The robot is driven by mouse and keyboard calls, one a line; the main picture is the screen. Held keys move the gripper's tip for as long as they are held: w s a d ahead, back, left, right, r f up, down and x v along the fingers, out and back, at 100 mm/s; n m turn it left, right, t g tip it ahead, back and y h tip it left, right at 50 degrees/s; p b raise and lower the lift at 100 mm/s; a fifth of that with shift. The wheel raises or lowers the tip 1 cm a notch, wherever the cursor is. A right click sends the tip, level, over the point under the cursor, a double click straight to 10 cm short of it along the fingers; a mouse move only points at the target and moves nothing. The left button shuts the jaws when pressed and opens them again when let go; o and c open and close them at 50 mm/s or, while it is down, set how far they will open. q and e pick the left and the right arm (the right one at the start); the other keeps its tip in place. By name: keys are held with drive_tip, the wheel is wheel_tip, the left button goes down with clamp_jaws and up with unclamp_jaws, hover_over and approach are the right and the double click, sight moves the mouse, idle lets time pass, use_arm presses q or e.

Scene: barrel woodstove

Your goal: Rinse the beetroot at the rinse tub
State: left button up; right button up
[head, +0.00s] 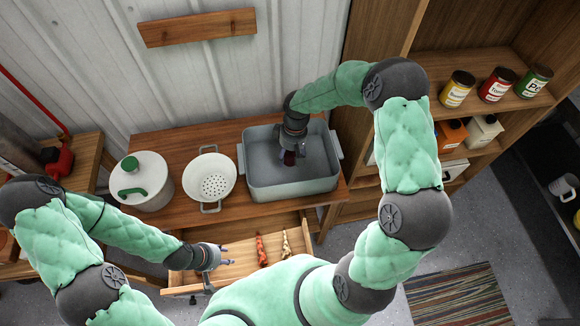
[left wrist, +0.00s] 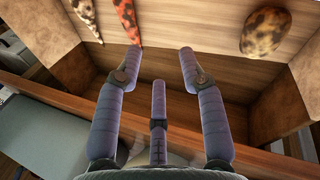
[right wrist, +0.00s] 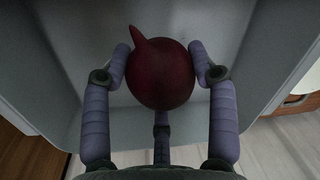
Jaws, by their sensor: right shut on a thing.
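The beetroot (right wrist: 160,75) is dark red and round with a short pointed root. My right gripper (right wrist: 160,72) is shut on it, with fingers on both sides. In the head view the beetroot (head: 289,158) shows below my right gripper (head: 293,150), inside the outline of the grey rinse tub (head: 290,191). I cannot tell whether it touches the tub's floor. My left gripper (head: 222,256) is at the open drawer below the table; in the left wrist view its fingers (left wrist: 158,65) are spread and empty.
The open drawer (head: 185,281) holds an orange-red carrot-like root (head: 261,250) and a spotted pale one (head: 286,245). A spotted brown round vegetable (left wrist: 268,33) shows in the left wrist view. A white colander (head: 210,177) and lidded pot (head: 143,182) stand left of the tub. Shelves with cans are right.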

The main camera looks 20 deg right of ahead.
sight(289, 154)
use_arm(q)
drive_tip(key=shift+r+p, duration=2.2)
drive_tip(key=shift+r, duration=0.15)
use_arm(e)
drive_tip(key=shift+r, duration=3.5)
use_arm(q)
drive_tip(key=shift+r, duration=0.1)
use_arm(e)
drive_tip(key=shift+r, duration=0.15)
drive_tip(key=shift+r+p, duration=1.35)
drive_tip(key=shift+r, duration=0.55)
use_arm(q)
wheel_tip(289, 154, up, 2)
drive_tip(key=shift+r, duration=0.2)
use_arm(e)
drive_tip(key=shift+f, duration=0.1)
